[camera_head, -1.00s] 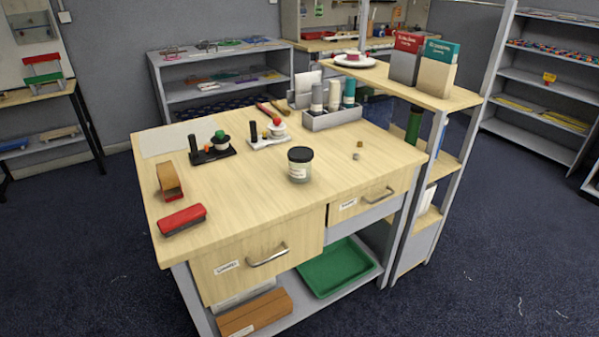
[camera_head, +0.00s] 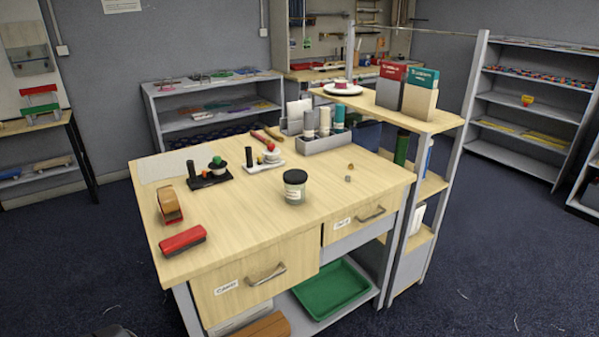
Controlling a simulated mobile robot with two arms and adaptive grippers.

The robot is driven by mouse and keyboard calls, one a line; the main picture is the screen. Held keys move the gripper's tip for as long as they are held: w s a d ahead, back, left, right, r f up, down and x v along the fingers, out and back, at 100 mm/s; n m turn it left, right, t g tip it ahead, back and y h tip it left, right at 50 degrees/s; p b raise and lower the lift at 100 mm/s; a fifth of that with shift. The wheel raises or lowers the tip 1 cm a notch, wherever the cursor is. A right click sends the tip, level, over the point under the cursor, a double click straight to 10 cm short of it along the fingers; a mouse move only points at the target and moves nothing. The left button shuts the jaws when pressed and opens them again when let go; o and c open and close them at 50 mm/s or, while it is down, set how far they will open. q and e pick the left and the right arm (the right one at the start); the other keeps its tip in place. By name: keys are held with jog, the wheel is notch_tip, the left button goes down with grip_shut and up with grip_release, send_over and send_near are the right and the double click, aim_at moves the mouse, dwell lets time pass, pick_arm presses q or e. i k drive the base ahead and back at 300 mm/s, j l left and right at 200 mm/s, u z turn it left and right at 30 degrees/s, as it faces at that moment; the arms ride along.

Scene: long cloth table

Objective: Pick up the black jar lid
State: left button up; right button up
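The black jar lid (camera_head: 295,176) sits on top of a clear glass jar (camera_head: 294,194) with a white label. The jar stands upright on the wooden desk top (camera_head: 240,225), right of the middle and toward the front edge. Neither of my grippers can be made out in the head view. A small dark shape at the bottom left edge is too cut off to identify.
A red stapler (camera_head: 183,240) and a tape dispenser (camera_head: 169,205) lie at the desk's left. Two stamp stands (camera_head: 208,178) and a grey organiser (camera_head: 325,143) are behind the jar. A shelf unit (camera_head: 437,122) rises at the right. Desk around the jar is clear.

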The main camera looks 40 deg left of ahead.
aim_at(295, 177)
jog(key=j, duration=1)
jog(key=k+j, duration=0.15)
jog(key=j, duration=1.85)
